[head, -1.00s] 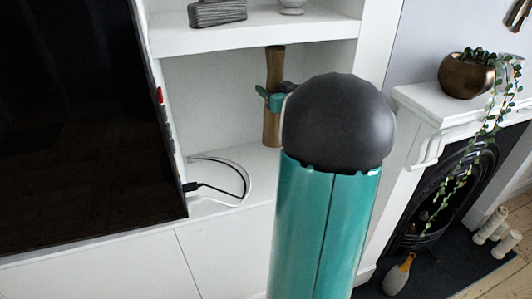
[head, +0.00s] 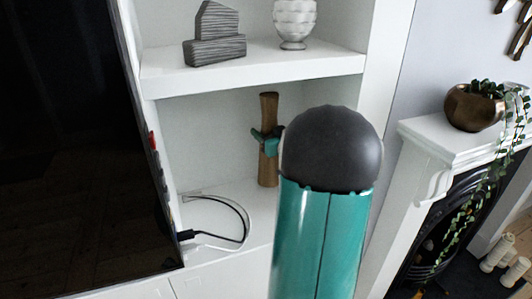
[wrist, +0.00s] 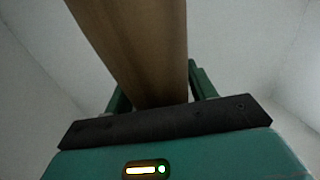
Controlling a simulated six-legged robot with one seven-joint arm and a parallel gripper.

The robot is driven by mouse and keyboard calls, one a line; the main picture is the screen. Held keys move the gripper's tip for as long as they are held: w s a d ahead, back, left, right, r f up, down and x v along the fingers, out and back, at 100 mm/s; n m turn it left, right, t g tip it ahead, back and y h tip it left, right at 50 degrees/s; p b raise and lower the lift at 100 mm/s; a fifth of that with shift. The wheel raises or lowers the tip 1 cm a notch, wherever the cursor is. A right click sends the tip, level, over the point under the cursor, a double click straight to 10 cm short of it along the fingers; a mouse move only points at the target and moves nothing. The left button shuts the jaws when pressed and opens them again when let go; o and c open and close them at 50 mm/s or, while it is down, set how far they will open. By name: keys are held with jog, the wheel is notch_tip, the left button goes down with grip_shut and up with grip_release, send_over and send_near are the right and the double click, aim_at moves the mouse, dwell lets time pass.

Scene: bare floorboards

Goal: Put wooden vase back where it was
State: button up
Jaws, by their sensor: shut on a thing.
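The wooden vase (head: 268,170) is a tall, slim brown cylinder, a little wider at the top. It stands nearly upright in the lower shelf compartment (head: 210,110) of the white unit, its foot at or just above the shelf surface; I cannot tell if it touches. My gripper (head: 266,142) is shut around its middle from the right. In the wrist view the vase (wrist: 135,45) rises between the green fingers of my gripper (wrist: 160,92). My dark arm joint hides the area right of the vase.
A black cable (head: 225,240) lies on the shelf left of the vase. A dark television (head: 70,150) is at left. The shelf above holds a grey striped ornament (head: 214,42) and a white cup (head: 295,22). A fireplace mantel (head: 455,135) with a potted plant (head: 475,105) is at right.

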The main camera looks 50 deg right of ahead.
jog(key=shift+a+f, duration=0.1)
jog(key=shift+f, duration=2.25)
jog(key=shift+w+f, duration=0.1)
jog(key=shift+f, duration=0.05)
jog(key=o, duration=1.4)
jog(key=shift+c, duration=0.2)
jog(key=v, duration=1.2)
